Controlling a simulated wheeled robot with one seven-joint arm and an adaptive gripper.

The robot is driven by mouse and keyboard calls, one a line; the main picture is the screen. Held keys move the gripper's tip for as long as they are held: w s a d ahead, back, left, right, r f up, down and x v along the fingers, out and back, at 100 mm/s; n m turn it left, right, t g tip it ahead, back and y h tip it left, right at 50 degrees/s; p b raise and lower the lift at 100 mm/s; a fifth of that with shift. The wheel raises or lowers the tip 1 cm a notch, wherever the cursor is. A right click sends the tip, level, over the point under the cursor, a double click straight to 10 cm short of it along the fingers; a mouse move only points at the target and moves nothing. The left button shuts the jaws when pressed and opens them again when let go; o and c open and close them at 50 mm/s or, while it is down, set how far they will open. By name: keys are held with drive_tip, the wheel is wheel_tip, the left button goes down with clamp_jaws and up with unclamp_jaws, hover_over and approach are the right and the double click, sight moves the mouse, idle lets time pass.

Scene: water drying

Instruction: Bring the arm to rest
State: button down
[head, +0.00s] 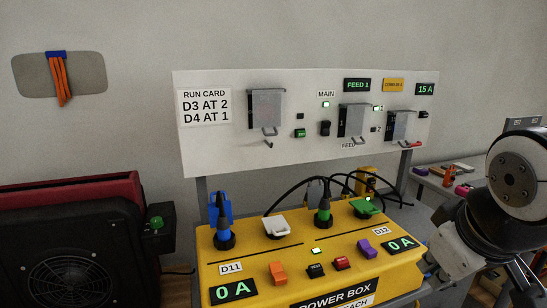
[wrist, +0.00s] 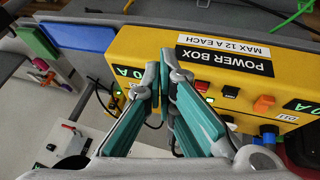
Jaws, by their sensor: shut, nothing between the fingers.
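My arm shows at the right edge of the head view, over the right end of the yellow power box (head: 255,252). My gripper is not clearly seen there. In the wrist view my gripper (wrist: 161,74) has its two teal fingers together at the tips, with nothing between them. Its fingertips appear in front of the power box (wrist: 130,42); whether they touch it I cannot tell. A blue plug (head: 225,232) and a green-banded plug (head: 323,212) stand upright in the box top.
A white panel (head: 222,155) with switches and a run card (head: 204,107) stands behind the box. A red and black fan unit (head: 75,265) is at the left. A side table (head: 430,180) with small items lies right. Black cables loop behind the box.

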drive_tip(key=s+a+f+m+g+y+p, duration=0.1)
drive_tip(key=s+a+m+g, duration=0.1)
drive_tip(key=s, duration=0.6)
drive_tip(key=s+a+m+g+y, duration=0.1)
drive_tip(key=s+a+m+g, duration=0.15)
drive_tip(key=s, duration=0.55)
wheel_tip(320, 180, up, 14)
drive_tip(key=t+p, duration=0.3)
drive_tip(key=p, duration=0.9)
drive_tip(key=shift+w+n+p, duration=0.3)
drive_tip(key=shift+n+p, duration=0.05)
drive_tip(key=shift+n, duration=0.1)
drive_tip(key=shift+d, duration=0.1)
